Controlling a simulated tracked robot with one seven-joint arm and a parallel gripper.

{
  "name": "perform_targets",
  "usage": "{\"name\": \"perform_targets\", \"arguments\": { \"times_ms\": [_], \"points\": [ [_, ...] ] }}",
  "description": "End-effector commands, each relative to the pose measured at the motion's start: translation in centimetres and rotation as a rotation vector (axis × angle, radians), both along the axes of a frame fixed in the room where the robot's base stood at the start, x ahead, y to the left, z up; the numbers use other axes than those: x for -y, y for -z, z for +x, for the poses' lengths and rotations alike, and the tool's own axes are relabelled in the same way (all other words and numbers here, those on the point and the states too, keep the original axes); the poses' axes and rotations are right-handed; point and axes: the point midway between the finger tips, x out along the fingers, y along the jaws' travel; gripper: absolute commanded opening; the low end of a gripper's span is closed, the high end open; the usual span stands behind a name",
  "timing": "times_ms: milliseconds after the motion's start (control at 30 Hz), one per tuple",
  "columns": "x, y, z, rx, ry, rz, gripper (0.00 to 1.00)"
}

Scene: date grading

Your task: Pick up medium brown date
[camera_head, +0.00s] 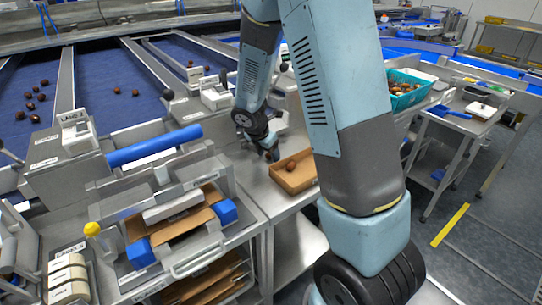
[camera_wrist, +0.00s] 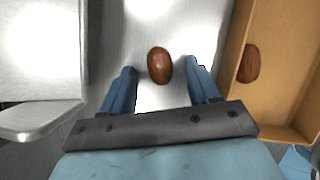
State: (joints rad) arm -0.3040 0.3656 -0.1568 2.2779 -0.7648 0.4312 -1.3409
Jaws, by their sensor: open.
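A brown date (camera_wrist: 159,65) lies on the bare metal tabletop (camera_wrist: 145,15) in the wrist view, its long side nearly upright in the picture. My gripper (camera_wrist: 163,73) is open, with one blue finger on each side of the date and a gap to both. The date sits level with the fingertips or just beyond them. Another brown date (camera_wrist: 249,64) lies in the cardboard box to the right. In the head view my gripper (camera_head: 272,156) points down at the table, left of the box, and the date near it is hard to make out.
The open cardboard box (camera_head: 294,184) stands close to the right of my gripper, its wall (camera_wrist: 236,40) near the right finger. A metal machine part (camera_wrist: 40,120) is at the left. A teal crate of dates (camera_head: 405,100) stands further right.

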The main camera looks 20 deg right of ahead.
Motion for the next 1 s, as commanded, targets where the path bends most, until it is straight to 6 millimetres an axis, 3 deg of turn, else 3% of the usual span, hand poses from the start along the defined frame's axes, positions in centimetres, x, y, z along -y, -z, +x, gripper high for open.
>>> {"name": "perform_targets", "arguments": {
  "times_ms": [133, 567, 1000],
  "points": [
    [0.04, 0.05, -0.03, -0.001, 0.0, -0.001, 0.61],
    [0.06, 0.05, -0.03, -0.002, 0.001, 0.0, 0.2],
    [0.09, -0.48, 0.02, 0.0, 0.001, 0.0, 0.2]
  ]
}}
